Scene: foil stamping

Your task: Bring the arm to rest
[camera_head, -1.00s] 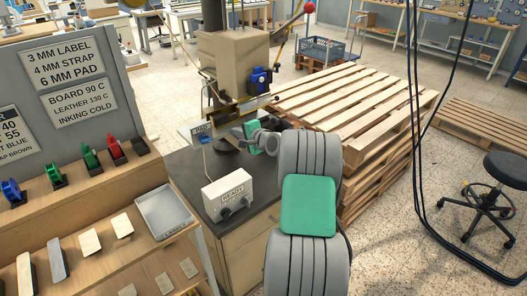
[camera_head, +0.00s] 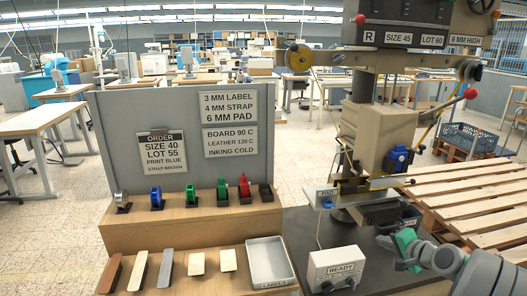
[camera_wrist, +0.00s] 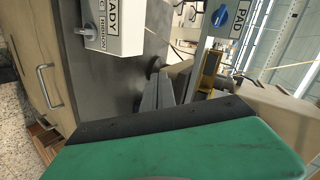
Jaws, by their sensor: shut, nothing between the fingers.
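My arm enters the head view at the lower right. My gripper (camera_head: 384,241) is at its end, beside the base of the stamping press (camera_head: 387,130), over the dark bench top. In the wrist view the gripper fingers (camera_wrist: 165,92) are together with nothing between them. The green pad of my own arm fills the bottom of that view. The exact gap between the fingers and the press is hard to tell.
Stacked wooden pallets (camera_head: 470,195) are close on the right. A shelf with stamp rolls, pads and a labels tray (camera_head: 270,262) is on the left.

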